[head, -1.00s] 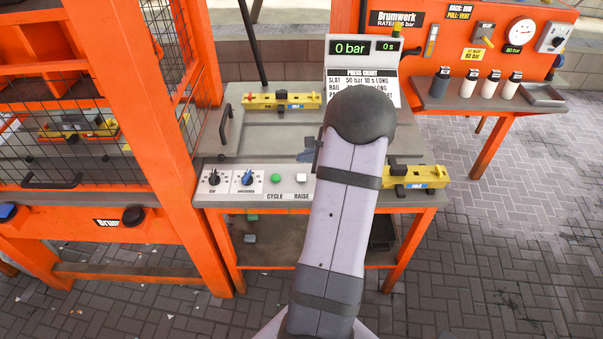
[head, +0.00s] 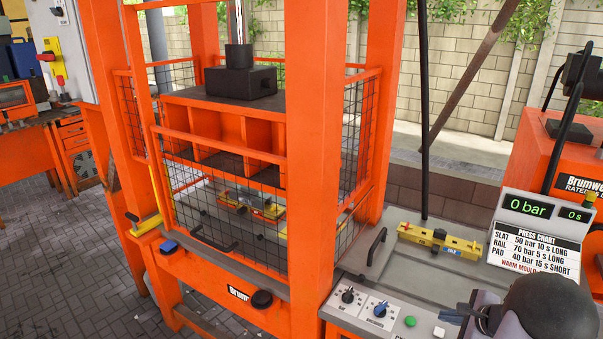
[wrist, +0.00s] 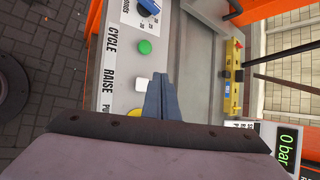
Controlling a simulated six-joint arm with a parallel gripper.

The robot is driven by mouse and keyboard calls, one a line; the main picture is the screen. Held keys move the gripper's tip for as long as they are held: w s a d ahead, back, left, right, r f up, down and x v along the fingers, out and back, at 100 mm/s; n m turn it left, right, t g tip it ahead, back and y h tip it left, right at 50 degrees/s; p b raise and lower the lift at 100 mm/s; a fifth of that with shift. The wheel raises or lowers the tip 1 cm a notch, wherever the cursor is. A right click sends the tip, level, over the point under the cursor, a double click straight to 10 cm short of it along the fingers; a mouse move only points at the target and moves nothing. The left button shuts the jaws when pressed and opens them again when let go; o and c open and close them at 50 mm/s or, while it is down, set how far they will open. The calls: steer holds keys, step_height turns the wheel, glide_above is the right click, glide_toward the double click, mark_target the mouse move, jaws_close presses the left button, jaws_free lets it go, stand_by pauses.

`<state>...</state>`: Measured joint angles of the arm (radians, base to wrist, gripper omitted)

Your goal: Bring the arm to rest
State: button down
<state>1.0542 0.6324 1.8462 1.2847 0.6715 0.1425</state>
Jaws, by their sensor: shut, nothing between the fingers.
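My gripper (wrist: 161,80) is shut and empty. In the wrist view its blue-grey fingers lie together over the control panel, near the white RAISE button (wrist: 137,84) and the green CYCLE button (wrist: 145,47). I cannot tell whether they touch anything. In the head view my gripper (head: 455,314) shows small at the lower right, over the panel (head: 372,312) just above the white button (head: 439,332). My dark, rounded arm joint fills the lower right corner beside it. Most of the arm is outside the head view.
The orange press (head: 305,150) with mesh guards stands left of the bench. A yellow mould (head: 440,240) lies on the grey bench top. A display (head: 545,210) reads 0 bar and 0 s above a press chart (head: 530,252). A dark vertical pole (head: 424,110) rises behind the bench.

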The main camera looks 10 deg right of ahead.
steer(key=s+a+f+n+g+y, duration=0.2)
steer(key=s+a+f+n+g, duration=0.15)
steer(key=s+a+n, duration=0.4)
steer(key=s+a+f+n+g+y, duration=0.25)
steer(key=s+a+n+g, duration=0.2)
steer(key=s+a, duration=0.65)
steer(key=s+a+r+n+g+h, duration=0.3)
steer(key=a+r+n, duration=0.1)
steer(key=a+n, duration=0.3)
steer(key=w+a+r+n+t, duration=0.1)
steer(key=w+a+r+n, duration=0.1)
steer(key=a, duration=0.3)
steer(key=w+a+r+n+t+h, duration=0.1)
steer(key=w+a+r+n, duration=0.1)
steer(key=a, duration=0.4)
steer(key=w+n, duration=0.1)
steer(key=n, duration=0.1)
steer(key=shift+w+r+n, duration=0.3)
steer(key=shift+n, duration=0.1)
steer(key=shift+f+h, duration=0.1)
steer(key=shift+h, duration=0.15)
step_height(320, 180, down, 16)
steer(key=b, duration=1.6)
